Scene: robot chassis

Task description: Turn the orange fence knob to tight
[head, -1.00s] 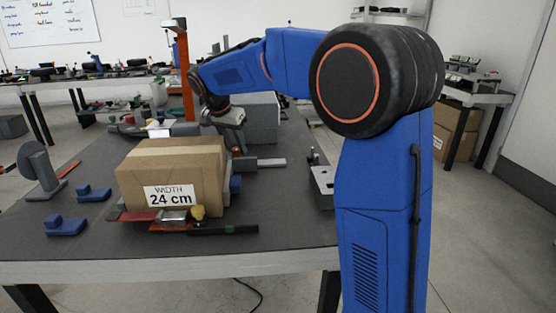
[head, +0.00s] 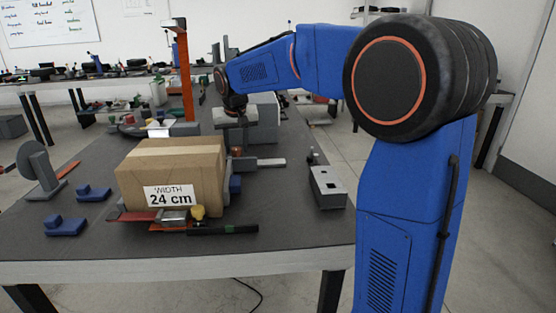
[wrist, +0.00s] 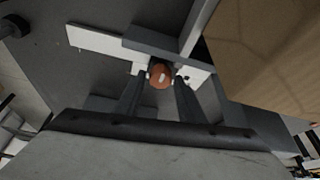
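The orange knob (wrist: 160,77) is in the upper middle of the wrist view, with a pale mark on its top. It stands beside a grey fence bar (wrist: 150,50). In the head view the knob (head: 237,151) is small, just right of the cardboard box. My gripper (wrist: 160,76) is open, its two dark fingers pointing toward the knob, one on each side. A gap seems to show on either side. In the head view my gripper (head: 237,128) is above the knob, pointing down. I cannot tell how far the tips are above it. The knob's tight marking is not legible.
A cardboard box (head: 170,160) labelled "WIDTH 24 cm" stands close left of the knob. A grey block (head: 262,115) is behind it. An orange post (head: 184,75) rises at the back. A grey box with holes (head: 327,188) sits at the table's right edge.

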